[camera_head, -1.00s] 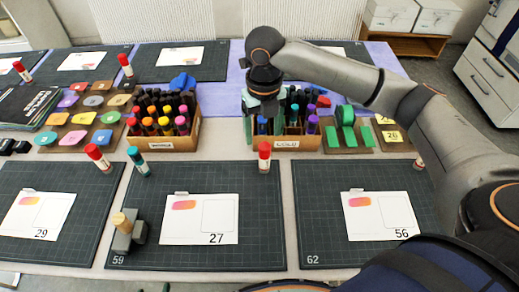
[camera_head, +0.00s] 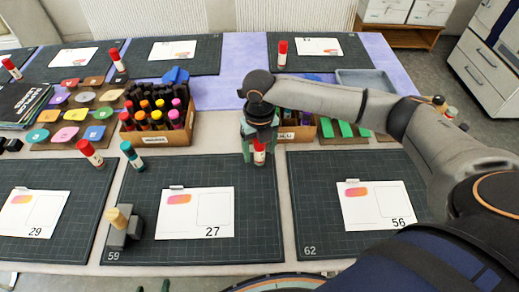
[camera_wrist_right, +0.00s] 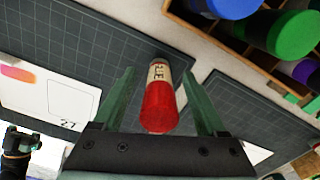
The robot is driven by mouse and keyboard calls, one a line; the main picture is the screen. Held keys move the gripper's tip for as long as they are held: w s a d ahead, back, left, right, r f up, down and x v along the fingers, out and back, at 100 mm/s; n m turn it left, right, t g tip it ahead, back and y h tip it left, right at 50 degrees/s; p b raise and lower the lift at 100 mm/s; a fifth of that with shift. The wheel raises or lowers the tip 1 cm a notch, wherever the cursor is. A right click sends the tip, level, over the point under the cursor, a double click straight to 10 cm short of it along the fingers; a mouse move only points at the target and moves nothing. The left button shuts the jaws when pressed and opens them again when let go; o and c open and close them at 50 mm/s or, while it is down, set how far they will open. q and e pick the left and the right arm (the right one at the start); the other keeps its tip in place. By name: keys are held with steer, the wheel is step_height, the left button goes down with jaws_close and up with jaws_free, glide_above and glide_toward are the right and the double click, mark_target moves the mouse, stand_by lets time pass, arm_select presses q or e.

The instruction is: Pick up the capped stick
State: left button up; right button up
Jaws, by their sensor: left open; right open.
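A glue stick with a red cap (camera_head: 259,156) and a white label stands at the top edge of the mat with card 27. In the right wrist view the stick (camera_wrist_right: 161,98) lies between the two green fingers, with gaps on both sides. My right gripper (camera_head: 260,150) is open around it, coming from above; its fingers also show in the wrist view (camera_wrist_right: 159,73). The stick's upper part is partly hidden in the head view. My left gripper (camera_wrist_right: 22,133) is open at the lower left of the wrist view, away from the stick.
A wooden box of markers (camera_head: 158,125) stands left of the gripper, another box (camera_head: 296,134) close to its right. A red-capped stick (camera_head: 90,153) and a teal-capped stick (camera_head: 132,155) stand further left. A stamp (camera_head: 122,228) sits on the mat (camera_head: 190,255).

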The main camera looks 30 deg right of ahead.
jaws_close()
stand_by(0.5)
steer(key=shift+r, duration=0.1)
